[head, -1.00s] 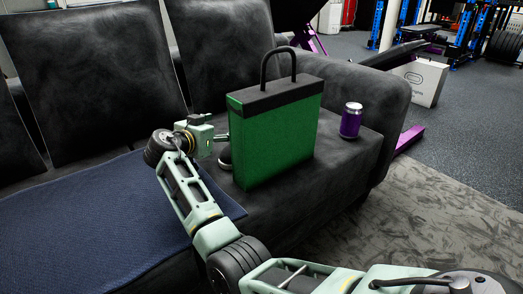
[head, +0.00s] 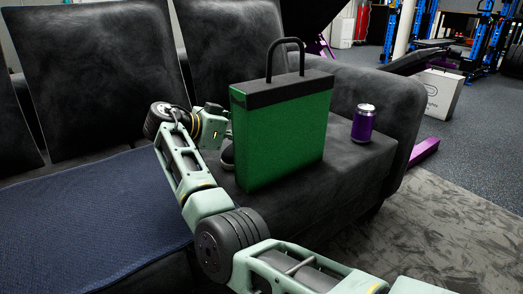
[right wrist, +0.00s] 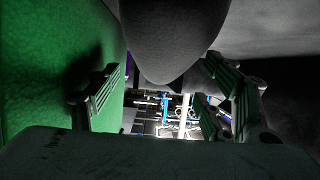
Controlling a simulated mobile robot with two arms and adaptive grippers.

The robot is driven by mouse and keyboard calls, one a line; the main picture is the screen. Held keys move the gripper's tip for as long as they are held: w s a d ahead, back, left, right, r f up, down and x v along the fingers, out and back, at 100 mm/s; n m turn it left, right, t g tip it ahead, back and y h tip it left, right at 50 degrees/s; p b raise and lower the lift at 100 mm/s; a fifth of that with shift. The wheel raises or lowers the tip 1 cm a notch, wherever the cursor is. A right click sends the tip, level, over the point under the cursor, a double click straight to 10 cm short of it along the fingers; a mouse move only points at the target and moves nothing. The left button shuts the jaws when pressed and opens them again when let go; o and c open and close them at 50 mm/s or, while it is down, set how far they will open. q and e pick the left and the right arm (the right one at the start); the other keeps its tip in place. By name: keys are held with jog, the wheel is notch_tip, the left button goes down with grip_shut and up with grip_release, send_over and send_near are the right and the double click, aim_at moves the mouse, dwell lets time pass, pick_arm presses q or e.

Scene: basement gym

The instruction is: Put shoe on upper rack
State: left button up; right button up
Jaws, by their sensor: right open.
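In the head view a small dark shape, apparently the shoe (head: 227,156), shows at the left edge of the green bag (head: 285,135) on the sofa seat; the bag hides most of it. My right gripper (head: 226,134) reaches in beside the bag's left edge, its fingertips mostly hidden. In the right wrist view a grey rounded end of the shoe (right wrist: 172,40) sits between the two spread fingers of the right gripper (right wrist: 160,105). The gripper is open. The left finger is close to the green bag wall (right wrist: 30,65); contact is unclear. My left gripper and the upper rack are not in view.
The dark sofa (head: 350,165) carries a purple can (head: 363,123) right of the bag and a blue blanket (head: 90,215) at left. The sofa arm and backrests bound the seat. Gym equipment and a white bag (head: 443,92) stand behind; a rug (head: 450,235) covers floor at right.

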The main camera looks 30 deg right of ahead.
jog(key=shift+d+f, duration=0.2)
jog(key=shift+d, duration=0.25)
jog(key=b+x, duration=0.4)
jog(key=shift+d+f, duration=0.3)
jog(key=shift+f, duration=0.05)
jog(key=shift+w+d, duration=0.1)
jog(key=shift+d, duration=0.2)
jog(key=shift+r, duration=0.15)
jog(key=shift+c, duration=0.3)
jog(key=c, duration=1.1)
jog(key=shift+c, duration=0.8)
